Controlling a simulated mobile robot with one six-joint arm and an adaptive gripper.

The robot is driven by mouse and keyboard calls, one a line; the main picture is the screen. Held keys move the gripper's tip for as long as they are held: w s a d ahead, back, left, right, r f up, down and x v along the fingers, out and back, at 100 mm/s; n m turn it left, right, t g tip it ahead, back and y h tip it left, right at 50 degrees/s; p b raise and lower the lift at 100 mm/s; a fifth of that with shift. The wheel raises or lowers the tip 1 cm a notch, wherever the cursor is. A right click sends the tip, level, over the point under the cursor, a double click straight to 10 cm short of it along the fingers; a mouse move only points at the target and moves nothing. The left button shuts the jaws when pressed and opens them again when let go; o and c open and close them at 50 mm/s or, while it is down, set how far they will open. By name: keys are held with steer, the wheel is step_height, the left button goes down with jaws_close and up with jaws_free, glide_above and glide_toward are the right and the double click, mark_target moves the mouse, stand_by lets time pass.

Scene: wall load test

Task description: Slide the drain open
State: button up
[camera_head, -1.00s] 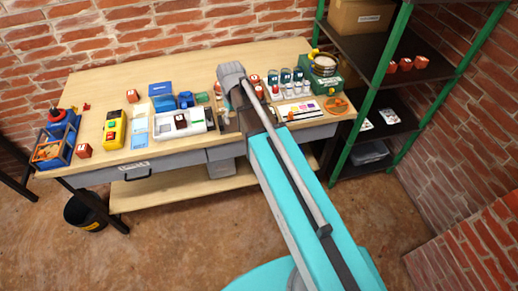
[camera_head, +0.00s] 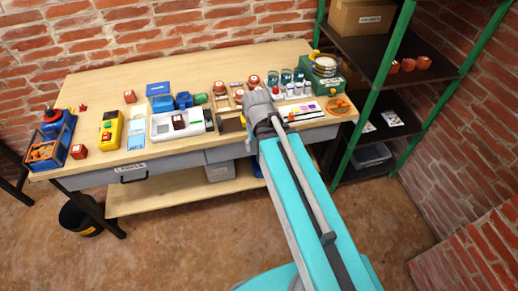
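I cannot make out a part that is clearly the drain. A green device with a round metal sieve-like top (camera_head: 326,66) stands at the bench's back right corner, with an orange round piece (camera_head: 339,106) in front of it. My arm reaches up from the lower right to the bench's front edge, right of centre. Its grey wrist covers part of the bench there. Only a dark bit of my gripper (camera_head: 250,142) shows below the wrist, near the front edge. Its fingers are too hidden to tell open from shut, or whether they touch anything.
The wooden bench (camera_head: 220,66) holds a white device (camera_head: 178,124), a yellow device (camera_head: 111,130), a blue crate (camera_head: 51,142), and a wooden rack and jars near my wrist. Green-posted shelving (camera_head: 372,100) stands close at the right. A black bucket (camera_head: 80,218) is on the floor at left.

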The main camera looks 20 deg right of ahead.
steer(key=shift+s+d+f, duration=0.15)
steer(key=shift+s, duration=0.35)
